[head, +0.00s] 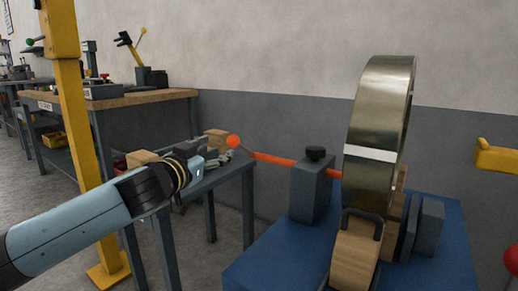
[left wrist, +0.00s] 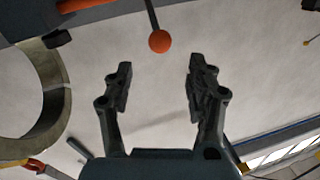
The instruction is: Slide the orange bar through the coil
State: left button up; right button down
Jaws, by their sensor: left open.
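The orange bar (head: 280,160) lies roughly level through a grey block (head: 310,188) with a black knob on top. Its right end shows close to the coil; whether it enters the opening is hidden. An orange ball (head: 232,141) on a thin grey rod is at the bar's left end. The metal coil (head: 375,120) stands upright with a white band around it. My left gripper (head: 217,158) is just left of the ball. In the left wrist view, its fingers (left wrist: 157,80) are apart and empty, with the ball (left wrist: 159,41) beyond them, between their lines. My right gripper is out of view.
The blue table (head: 262,262) carries the block, the coil and a wooden support (head: 355,252). A smaller grey table with wooden blocks stands behind my left gripper. A yellow post (head: 68,110) and a workbench (head: 110,98) are at left.

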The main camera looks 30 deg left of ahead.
aim_at(230, 143)
pick_arm(q)
jog(key=w, duration=0.3)
jog(key=w+b, duration=0.1)
jog(key=w, duration=0.2)
jog(key=w+a+b, duration=0.1)
jog(key=w, duration=0.2)
jog(key=shift+f, duration=0.2)
jog(key=shift+w+a+r, duration=0.1)
jog(key=shift+w, duration=0.3)
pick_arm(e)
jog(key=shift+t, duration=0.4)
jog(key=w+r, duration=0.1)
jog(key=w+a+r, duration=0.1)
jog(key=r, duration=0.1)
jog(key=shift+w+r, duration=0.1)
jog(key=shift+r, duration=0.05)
pick_arm(q)
grip_shut()
